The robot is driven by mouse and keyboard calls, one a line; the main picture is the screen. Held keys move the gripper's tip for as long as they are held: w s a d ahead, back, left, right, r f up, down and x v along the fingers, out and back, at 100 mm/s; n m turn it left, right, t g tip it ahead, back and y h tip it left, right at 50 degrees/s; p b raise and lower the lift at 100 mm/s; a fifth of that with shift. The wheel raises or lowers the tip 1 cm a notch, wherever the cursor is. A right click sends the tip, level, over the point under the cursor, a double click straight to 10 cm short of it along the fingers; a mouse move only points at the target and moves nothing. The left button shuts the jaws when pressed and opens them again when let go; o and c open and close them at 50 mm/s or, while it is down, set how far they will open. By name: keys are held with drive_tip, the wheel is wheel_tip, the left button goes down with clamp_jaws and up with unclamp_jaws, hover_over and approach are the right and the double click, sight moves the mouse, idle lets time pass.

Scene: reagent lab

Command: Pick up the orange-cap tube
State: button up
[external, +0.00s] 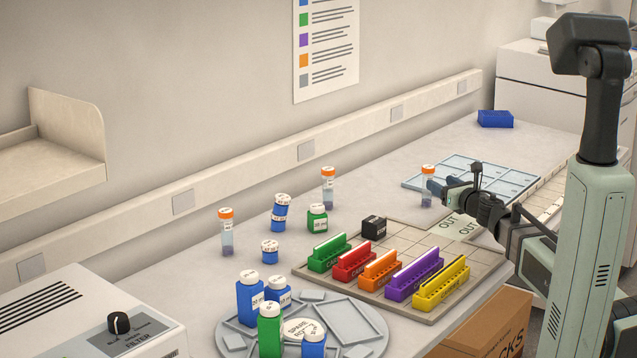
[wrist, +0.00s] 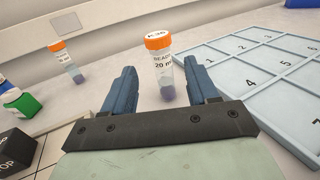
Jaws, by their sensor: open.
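An orange-cap tube (external: 427,187) stands upright on the bench by the light-blue numbered tray. It also shows in the wrist view (wrist: 161,68), ahead of my gripper and in line with the gap between the fingers. My gripper (external: 440,186) is open and empty, with its blue fingers on either side of the tube's lower part in the wrist view (wrist: 161,80). I cannot tell how far the tube is between the fingers. Two other orange-cap tubes stand further left, one at the back (external: 328,188) and one at the far left (external: 227,233).
The numbered tray (external: 408,184) lies just right of the tube. Blue bottles (external: 279,213), a green bottle (external: 317,219) and a black block (external: 374,229) stand to the left. A board with colored racks (external: 460,306) and a round carousel (external: 377,322) are nearer. A wall rail (external: 340,141) runs behind.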

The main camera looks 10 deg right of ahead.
wheel_tip(320, 180, down, 2)
drive_tip(key=shift+f, duration=0.25)
drive_tip(key=shift+w+f, duration=0.15)
drive_tip(key=shift+f, duration=0.05)
drive_tip(key=shift+x, duration=3.65)
drive_tip(key=shift+c, duration=0.2)
drive_tip(key=c, duration=0.9)
